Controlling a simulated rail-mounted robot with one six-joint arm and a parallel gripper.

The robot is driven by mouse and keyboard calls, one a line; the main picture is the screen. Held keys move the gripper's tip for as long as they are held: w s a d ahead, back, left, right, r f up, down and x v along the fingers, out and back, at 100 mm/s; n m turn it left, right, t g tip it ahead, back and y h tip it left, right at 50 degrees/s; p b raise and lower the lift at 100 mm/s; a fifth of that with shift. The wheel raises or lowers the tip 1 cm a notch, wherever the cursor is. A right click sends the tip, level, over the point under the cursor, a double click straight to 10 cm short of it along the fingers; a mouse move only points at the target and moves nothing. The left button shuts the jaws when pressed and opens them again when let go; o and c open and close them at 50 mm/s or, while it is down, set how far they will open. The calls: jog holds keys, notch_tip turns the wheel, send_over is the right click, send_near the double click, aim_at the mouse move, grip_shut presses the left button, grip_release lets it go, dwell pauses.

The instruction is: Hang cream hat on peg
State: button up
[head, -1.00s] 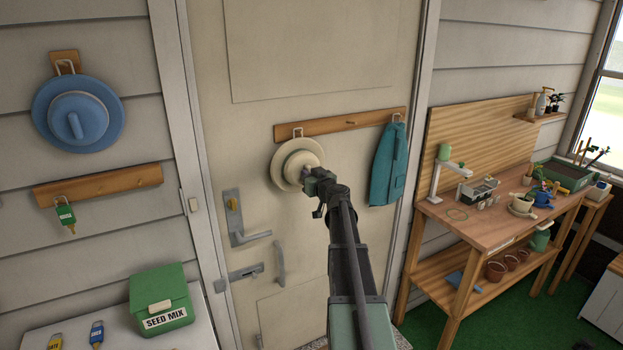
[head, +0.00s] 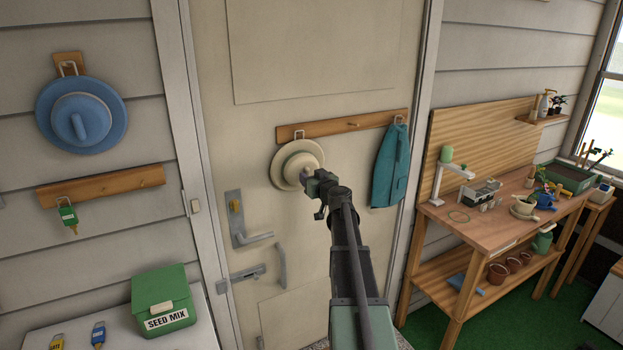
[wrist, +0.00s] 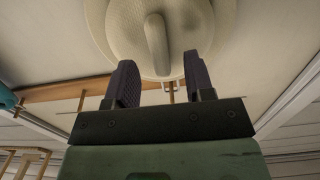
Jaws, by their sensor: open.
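The cream hat (head: 285,168) is at the left end of the wooden peg rail (head: 335,127) on the door. A pale loop (head: 299,134) at its top is at the left peg; the hat hangs flat near the door. My gripper (head: 310,181) is in front of the hat's lower right and hides part of it. In the wrist view the hat (wrist: 190,25) has a grip bar (wrist: 156,40) on its crown. My gripper (wrist: 161,72) is open there, its two dark fingers spread apart below the bar, with nothing visible held between them.
A teal garment (head: 390,165) hangs at the rail's right end; the middle peg (head: 353,124) is bare. A blue hat (head: 82,117) hangs on the left wall. The door handle (head: 252,238) is below left. A potting bench (head: 500,205) stands at right.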

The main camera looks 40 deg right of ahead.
jog(key=s+a, duration=0.2)
jog(key=s, duration=0.8)
jog(key=shift+s+r, duration=0.2)
jog(key=shift+s, duration=0.15)
jog(key=s+a+f+g+y, duration=0.25)
jog(key=a+f+g, duration=0.2)
jog(key=a, duration=0.35)
jog(key=s+a+f+m+g+y, duration=0.1)
jog(key=s+a+f+g+y, duration=0.2)
jog(key=a+f, duration=0.4)
jog(key=s+a+f+g+y, duration=0.1)
jog(key=s+a+f+g, duration=0.3)
jog(key=a, duration=0.5)
jog(key=s+a+f+n+g+h, duration=0.1)
jog(key=s+a+g, duration=0.1)
jog(key=a, duration=0.6)
jog(key=s+a+f+n+g+h+b, duration=0.1)
jog(key=s+a+f+n+g+h, duration=0.1)
jog(key=a, duration=0.7)
jog(key=shift+s+a+g, duration=0.15)
jog(key=shift+s+g, duration=0.7)
jog(key=shift+s, duration=0.4)
